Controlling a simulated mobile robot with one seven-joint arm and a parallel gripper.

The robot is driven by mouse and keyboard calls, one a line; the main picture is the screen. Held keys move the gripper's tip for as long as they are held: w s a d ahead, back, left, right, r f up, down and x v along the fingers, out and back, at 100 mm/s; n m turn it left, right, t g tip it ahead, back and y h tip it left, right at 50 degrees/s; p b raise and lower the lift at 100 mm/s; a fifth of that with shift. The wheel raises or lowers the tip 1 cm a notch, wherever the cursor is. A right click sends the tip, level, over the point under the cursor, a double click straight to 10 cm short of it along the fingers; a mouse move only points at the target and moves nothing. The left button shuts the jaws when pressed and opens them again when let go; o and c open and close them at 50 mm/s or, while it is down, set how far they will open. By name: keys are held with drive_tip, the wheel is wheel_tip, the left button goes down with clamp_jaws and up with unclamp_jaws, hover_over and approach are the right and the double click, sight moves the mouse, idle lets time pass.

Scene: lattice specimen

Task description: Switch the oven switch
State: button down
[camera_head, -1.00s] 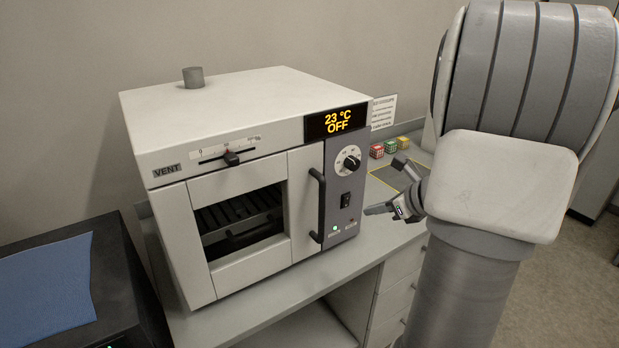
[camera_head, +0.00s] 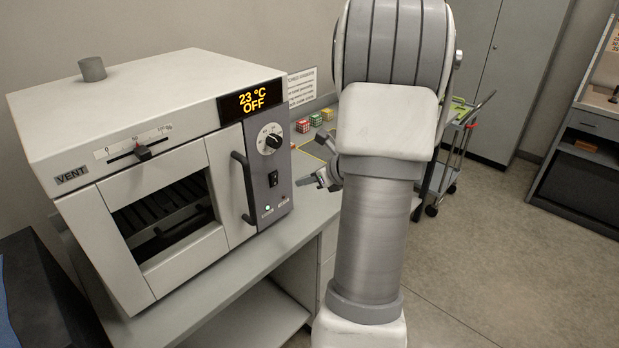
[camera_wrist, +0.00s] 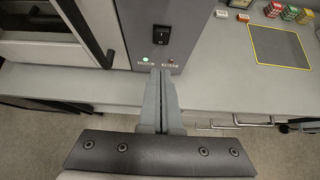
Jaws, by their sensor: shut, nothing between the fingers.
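The white oven (camera_head: 130,120) stands on a grey bench, its display reading 23 °C OFF. Its black rocker switch (camera_head: 273,178) sits on the grey panel below the round dial (camera_head: 269,139). In the wrist view the switch (camera_wrist: 161,35) is upper centre, beyond the fingertips, with a lit green lamp and a dim red one below it. My gripper (camera_head: 303,183) is shut and empty, just right of the panel. In the wrist view my gripper (camera_wrist: 160,72) points at the panel's lower part; I cannot tell if it touches.
The oven's black door handle (camera_head: 243,188) sticks out left of the panel. Small coloured boxes (camera_head: 315,120) and a yellow-outlined mat (camera_wrist: 278,46) lie on the bench to the right. A trolley (camera_head: 452,150) and open floor lie farther right.

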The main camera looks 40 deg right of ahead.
sight(275, 177)
drive_tip(key=w+f, duration=0.1)
drive_tip(key=w, duration=0.3)
drive_tip(key=w+f+p, duration=0.1)
drive_tip(key=w, duration=0.1)
drive_tip(key=shift+w+a+f, duration=0.25)
drive_tip(key=shift+w+f, duration=0.1)
drive_tip(key=shift+w, duration=0.65)
drive_tip(key=shift+r, duration=0.1)
drive_tip(key=p, duration=0.3)
drive_tip(key=shift+w+a+r+g, duration=0.1)
drive_tip(key=shift+w+r+g, duration=0.25)
drive_tip(key=shift+w+g, duration=0.05)
drive_tip(key=shift+f+b, duration=0.3)
drive_tip(key=shift+f, duration=0.05)
drive_tip(key=shift+s, duration=0.1)
drive_tip(key=shift+r, duration=0.15)
